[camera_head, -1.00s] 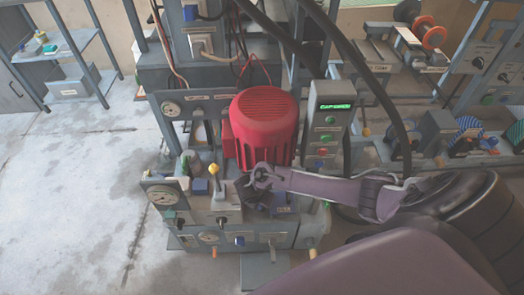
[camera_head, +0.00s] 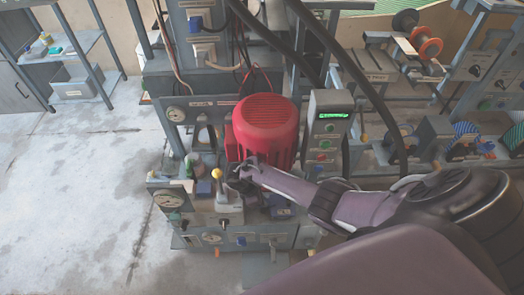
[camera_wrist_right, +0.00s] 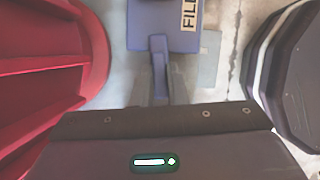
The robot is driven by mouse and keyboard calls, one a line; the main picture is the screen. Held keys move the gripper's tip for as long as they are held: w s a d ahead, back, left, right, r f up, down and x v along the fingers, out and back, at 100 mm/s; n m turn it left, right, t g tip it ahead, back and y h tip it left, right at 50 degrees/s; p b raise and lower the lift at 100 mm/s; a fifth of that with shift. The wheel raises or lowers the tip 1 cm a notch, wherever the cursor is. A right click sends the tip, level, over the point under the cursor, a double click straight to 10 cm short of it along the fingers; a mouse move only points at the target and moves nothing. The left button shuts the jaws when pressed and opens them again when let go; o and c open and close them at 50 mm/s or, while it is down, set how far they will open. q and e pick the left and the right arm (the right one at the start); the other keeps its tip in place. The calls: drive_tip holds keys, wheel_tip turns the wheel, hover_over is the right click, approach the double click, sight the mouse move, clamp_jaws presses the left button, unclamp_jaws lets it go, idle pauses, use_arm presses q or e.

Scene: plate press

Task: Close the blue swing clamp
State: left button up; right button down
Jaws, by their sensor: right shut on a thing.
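In the right wrist view, a blue part with a lever arm (camera_wrist_right: 158,52), which I take to be the blue swing clamp, lies straight ahead of my right gripper (camera_wrist_right: 160,88). The jaws are shut on its near end, though the contact is partly hidden by the gripper body. In the head view, my right gripper (camera_head: 236,174) is over the front of the press, just left of and below the red motor housing (camera_head: 265,125). The clamp's swing angle is hard to read there. My left gripper is not in view.
A yellow-knobbed lever (camera_head: 217,174) stands close left of the gripper. A control box with a green display (camera_head: 328,125) stands to the right. The red housing also fills the wrist view's left (camera_wrist_right: 45,60). Open floor (camera_head: 75,210) lies left.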

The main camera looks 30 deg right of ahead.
drive_tip(key=shift+m, duration=0.6)
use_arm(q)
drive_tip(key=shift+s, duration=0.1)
use_arm(e)
drive_tip(key=shift+g+y, duration=0.3)
drive_tip(key=c, duration=1.4)
unclamp_jaws()
drive_tip(key=shift+c, duration=0.2)
drive_tip(key=shift+w+r, duration=0.1)
drive_tip(key=shift+w+a+r+p, duration=0.1)
drive_tip(key=shift+a+r+p, duration=0.05)
drive_tip(key=shift+r+p, duration=0.2)
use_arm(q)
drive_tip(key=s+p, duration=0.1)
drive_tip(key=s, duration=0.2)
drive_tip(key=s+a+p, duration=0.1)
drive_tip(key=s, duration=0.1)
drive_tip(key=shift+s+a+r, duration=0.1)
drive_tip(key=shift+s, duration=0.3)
use_arm(e)
drive_tip(key=v, duration=0.6)
drive_tip(key=shift+a+r, duration=0.2)
drive_tip(key=shift+r, duration=0.1)
